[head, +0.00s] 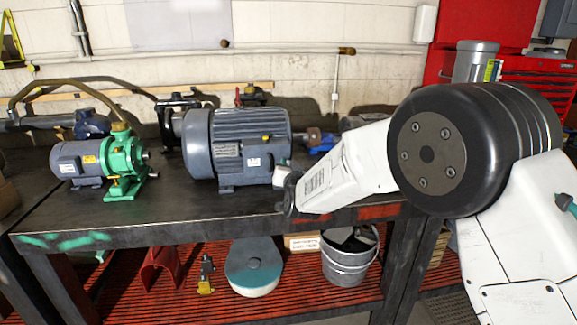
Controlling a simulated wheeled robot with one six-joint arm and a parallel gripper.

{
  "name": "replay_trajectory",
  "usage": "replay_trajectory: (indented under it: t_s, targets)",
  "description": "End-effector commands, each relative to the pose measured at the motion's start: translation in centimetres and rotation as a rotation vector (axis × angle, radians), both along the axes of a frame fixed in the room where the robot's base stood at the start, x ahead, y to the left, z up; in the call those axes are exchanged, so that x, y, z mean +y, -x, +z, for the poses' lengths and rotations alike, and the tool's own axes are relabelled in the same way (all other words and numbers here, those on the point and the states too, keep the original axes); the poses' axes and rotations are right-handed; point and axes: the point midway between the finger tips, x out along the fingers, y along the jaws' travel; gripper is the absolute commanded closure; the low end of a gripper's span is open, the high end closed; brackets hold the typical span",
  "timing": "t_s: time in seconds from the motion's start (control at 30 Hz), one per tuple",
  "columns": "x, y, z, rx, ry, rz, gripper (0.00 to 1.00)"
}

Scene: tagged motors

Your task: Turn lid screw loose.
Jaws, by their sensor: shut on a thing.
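A large grey finned motor (238,145) lies on the dark workbench, with a rating plate and small tags on its side. My gripper (281,174) is at the right front of this motor, close against its lower right end. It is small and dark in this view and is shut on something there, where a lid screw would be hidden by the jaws. I cannot make out the screw or its lid. A smaller blue-grey motor with a green pump (118,165) stands to the left on the same bench.
The workbench (190,212) has bare room along its front edge. A blue part (320,139) lies behind my arm. Below, a red slatted shelf holds a metal bucket (350,262) and a round teal-topped tub (252,264). A red tool cabinet (537,78) stands at the right.

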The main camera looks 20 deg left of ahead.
Motion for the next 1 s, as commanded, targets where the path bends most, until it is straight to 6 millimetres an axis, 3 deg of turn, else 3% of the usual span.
replay_trajectory:
  t_s: [1.0]
  targets:
    - [-0.03, -0.10, 0.19, -0.506, 0.819, -0.001, 1.00]
